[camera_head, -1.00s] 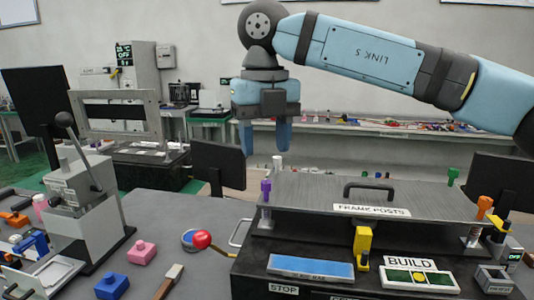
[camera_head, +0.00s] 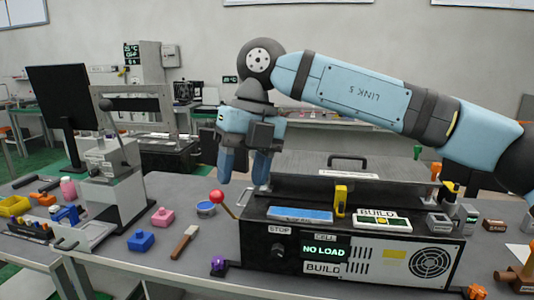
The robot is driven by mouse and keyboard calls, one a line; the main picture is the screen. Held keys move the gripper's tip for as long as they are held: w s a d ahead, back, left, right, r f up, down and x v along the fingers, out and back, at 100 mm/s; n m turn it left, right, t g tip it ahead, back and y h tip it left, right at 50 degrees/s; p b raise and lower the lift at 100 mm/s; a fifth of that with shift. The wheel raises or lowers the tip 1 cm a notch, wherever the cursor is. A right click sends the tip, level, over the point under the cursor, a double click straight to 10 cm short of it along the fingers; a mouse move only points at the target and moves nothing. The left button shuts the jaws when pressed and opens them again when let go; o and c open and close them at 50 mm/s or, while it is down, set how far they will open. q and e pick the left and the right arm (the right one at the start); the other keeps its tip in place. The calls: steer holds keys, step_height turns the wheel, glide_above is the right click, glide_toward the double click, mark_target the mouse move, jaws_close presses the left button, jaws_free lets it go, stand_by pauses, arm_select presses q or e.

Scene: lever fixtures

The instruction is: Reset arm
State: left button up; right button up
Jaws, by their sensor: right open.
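My right arm comes in from the right, and its gripper (camera_head: 242,165) hangs fingers down above the back left of the black test box (camera_head: 262,246). It is open and empty, with a gap between the fingertips. The box front shows a lit "NO LOAD" display (camera_head: 325,251) and "STOP" and "BUILD" labels. A lever with a red ball (camera_head: 217,197) stands at the box's left side, tilted up to the left. A grey lid with a black handle (camera_head: 347,160) lies on top behind. My left gripper is not in view.
A grey lever press (camera_head: 118,180) stands at the left. A blue block (camera_head: 141,241), a pink block (camera_head: 163,218) and a brown-handled brush (camera_head: 185,241) lie on the table. A yellow clip (camera_head: 341,199) stands on the box.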

steer(key=s+a+f+g+y, duration=0.8)
steer(key=y, duration=0.7)
steer(key=w+d+f+m+t+h, duration=0.25)
steer(key=d+f+m+t, duration=0.65)
steer(key=m+t, duration=0.6)
steer(key=w+d+f+m+t+h, duration=0.2)
steer(key=w+d+f+m+t, duration=0.35)
steer(key=f+m+t, duration=0.85)
steer(key=s+d+f+m+g+h, duration=0.45)
steer(key=s+d+f, duration=0.35)
steer(key=s+f, duration=0.25)
steer(key=s+d+f+m+g+h, duration=0.45)
steer(key=s+d+f, duration=0.35)
steer(key=s+f, duration=0.25)
arm_select(q)
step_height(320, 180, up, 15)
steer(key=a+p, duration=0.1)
steer(key=p, duration=2)
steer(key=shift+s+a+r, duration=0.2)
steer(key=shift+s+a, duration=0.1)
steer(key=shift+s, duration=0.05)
arm_select(e)
step_height(320, 180, up, 16)
steer(key=d+t, duration=0.1)
steer(key=shift+w, duration=0.35)
